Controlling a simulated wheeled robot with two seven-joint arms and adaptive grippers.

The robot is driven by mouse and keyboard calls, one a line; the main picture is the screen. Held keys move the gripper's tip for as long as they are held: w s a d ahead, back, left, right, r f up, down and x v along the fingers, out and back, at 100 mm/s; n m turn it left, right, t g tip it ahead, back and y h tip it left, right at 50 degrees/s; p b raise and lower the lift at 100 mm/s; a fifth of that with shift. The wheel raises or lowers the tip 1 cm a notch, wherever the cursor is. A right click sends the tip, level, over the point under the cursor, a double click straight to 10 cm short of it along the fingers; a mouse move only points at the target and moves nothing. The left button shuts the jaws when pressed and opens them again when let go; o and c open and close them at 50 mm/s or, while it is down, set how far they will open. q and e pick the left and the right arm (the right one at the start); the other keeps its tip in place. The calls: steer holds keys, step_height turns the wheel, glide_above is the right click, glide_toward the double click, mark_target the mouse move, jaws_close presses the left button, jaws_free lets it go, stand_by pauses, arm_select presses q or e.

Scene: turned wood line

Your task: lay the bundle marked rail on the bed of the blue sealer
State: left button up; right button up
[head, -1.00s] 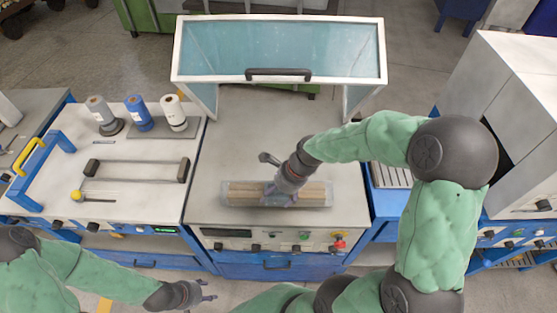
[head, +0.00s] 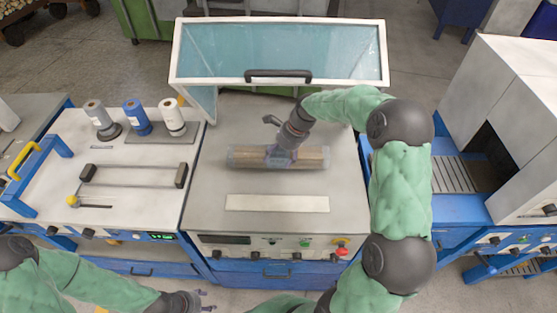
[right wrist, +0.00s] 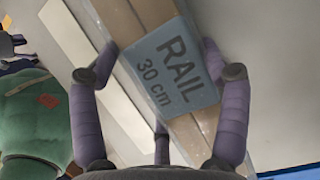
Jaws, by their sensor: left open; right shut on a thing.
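The bundle marked rail (head: 245,157) is a pair of brown wooden lengths in clear film with a blue-grey band. In the right wrist view the band (right wrist: 172,68) reads "RAIL 30 cm". My right gripper (head: 280,156) is shut around the bundle's middle from above. The bundle lies level across the picture, over the middle of the grey bed (head: 213,190) of the blue sealer. I cannot tell whether it touches the bed. My left gripper (head: 207,300) is open and empty, in front of the sealer.
A pale strip (head: 277,203) lies on the bed in front of the bundle. The sealer's glazed lid (head: 280,50) stands raised behind. Left is a bench with rolls (head: 137,115) and a wire-frame tool (head: 130,177). A slatted conveyor (head: 460,172) is on the right.

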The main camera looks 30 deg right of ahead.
mark_target(279, 160)
steer(key=shift+w+d, duration=0.35)
steer(key=shift+w, duration=0.15)
step_height(279, 160, down, 4)
steer(key=shift+r+b, duration=0.25)
steer(key=shift+b, duration=0.45)
steer(key=shift+r, duration=0.1)
steer(key=o, duration=1.6)
steer(key=shift+s+f, duration=0.1)
steer(key=shift+f, duration=0.1)
steer(key=shift+o, duration=0.2)
